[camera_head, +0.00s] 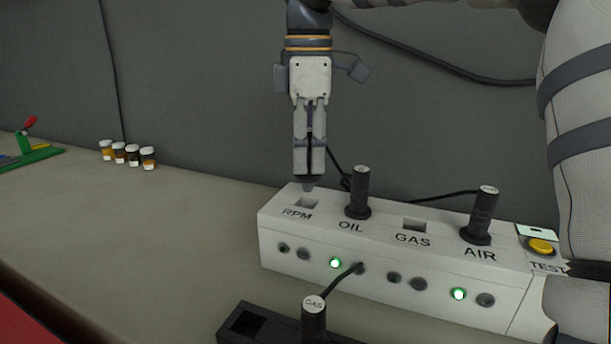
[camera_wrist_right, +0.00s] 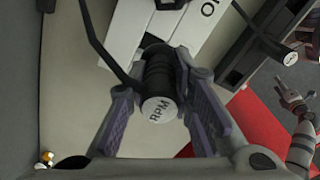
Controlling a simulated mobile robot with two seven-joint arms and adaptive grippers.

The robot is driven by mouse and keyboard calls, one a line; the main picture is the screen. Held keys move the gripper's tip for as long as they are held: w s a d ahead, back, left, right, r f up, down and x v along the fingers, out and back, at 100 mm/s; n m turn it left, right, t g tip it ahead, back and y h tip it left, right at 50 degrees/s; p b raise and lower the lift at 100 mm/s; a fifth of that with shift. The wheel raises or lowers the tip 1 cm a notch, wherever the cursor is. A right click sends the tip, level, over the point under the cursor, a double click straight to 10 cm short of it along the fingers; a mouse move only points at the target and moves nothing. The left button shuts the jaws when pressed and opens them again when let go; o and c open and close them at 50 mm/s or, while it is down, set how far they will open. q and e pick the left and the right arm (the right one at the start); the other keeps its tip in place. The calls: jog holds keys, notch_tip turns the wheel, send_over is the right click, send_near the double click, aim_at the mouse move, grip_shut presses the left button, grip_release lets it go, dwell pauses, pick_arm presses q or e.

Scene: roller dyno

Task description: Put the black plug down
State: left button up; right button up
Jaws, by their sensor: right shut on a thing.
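My right gripper (camera_head: 310,172) hangs fingers-down over the left end of the white test box. It is shut on a black plug marked RPM (camera_wrist_right: 158,85), whose labelled cap faces the wrist camera. In the head view the fingers hide most of this plug. Its lower tip (camera_head: 309,187) shows just above the RPM socket (camera_head: 306,203), which looks empty; I cannot tell whether the tip touches the box. The white box (camera_head: 400,265) also has OIL, GAS and AIR sockets. My left gripper (camera_wrist_right: 286,92) is small at the right of the right wrist view; its jaws are unclear.
Black plugs stand upright in the OIL (camera_head: 360,190) and AIR (camera_head: 481,215) sockets. The GAS plug (camera_head: 314,315) stands in a black holder (camera_head: 250,325) in front. A yellow button (camera_head: 541,246) is at the right.

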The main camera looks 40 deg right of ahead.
aim_at(307, 175)
jog(key=f, duration=0.3)
jog(key=w+f, duration=0.1)
jog(key=shift+w+d+f, duration=0.1)
jog(key=shift+d+f, duration=0.2)
jog(key=shift+d, duration=0.1)
jog(key=shift+f, duration=0.2)
jog(key=shift+f, duration=0.15)
jog(key=o, duration=1)
jog(key=shift+c, duration=0.2)
notch_tip(307, 175, up, 13)
jog(key=shift+f, duration=0.15)
jog(key=shift+f, duration=0.1)
